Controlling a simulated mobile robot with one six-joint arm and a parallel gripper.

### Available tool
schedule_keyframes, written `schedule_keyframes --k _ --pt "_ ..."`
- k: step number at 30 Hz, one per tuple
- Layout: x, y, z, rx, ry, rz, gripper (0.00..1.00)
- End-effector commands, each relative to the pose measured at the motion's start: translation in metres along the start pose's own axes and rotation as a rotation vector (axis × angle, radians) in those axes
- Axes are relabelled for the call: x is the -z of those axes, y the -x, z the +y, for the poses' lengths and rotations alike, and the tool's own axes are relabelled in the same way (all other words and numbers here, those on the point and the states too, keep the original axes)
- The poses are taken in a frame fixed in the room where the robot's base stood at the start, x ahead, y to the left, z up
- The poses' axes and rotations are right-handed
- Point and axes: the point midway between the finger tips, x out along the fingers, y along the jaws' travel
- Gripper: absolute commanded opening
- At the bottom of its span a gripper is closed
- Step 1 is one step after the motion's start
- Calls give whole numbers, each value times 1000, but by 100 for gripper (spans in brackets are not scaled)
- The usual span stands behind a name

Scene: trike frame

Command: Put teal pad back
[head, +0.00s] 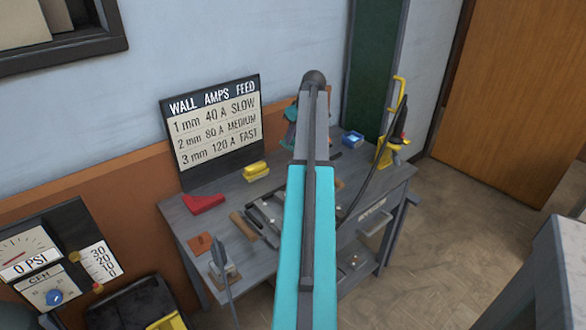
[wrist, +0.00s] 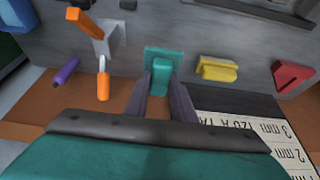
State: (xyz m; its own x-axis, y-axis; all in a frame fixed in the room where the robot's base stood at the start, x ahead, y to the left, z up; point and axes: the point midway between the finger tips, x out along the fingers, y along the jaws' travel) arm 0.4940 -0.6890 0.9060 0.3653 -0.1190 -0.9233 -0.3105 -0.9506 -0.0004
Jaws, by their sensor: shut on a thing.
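The teal pad (wrist: 152,58), a flat plate with a raised block grip, sits between the fingertips of my gripper (wrist: 160,80) in the wrist view. My gripper is shut on its raised grip. The pad is over or on the grey bench; I cannot tell whether it touches the top. In the head view my arm hides most of the gripper, and I cannot make out the pad clearly there.
A yellow pad (wrist: 217,69) and a red block (wrist: 292,76) are right of the teal pad in the wrist view. Orange-handled (wrist: 103,85) and purple (wrist: 66,72) tools are left. A sign (head: 212,128) stands at the bench's back. The bench (head: 185,225) is cluttered in front.

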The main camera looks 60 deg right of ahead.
Motion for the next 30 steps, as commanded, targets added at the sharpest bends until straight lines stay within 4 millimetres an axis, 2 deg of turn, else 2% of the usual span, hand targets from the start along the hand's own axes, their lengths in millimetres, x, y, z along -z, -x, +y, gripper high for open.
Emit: schedule_keyframes --k 5,16,30 --pt "-4 -8 0 1 -1 -2 2" --pt "-23 -52 1 0 -2 -1 2" --pt "-26 -58 2 -1 -3 0 2"
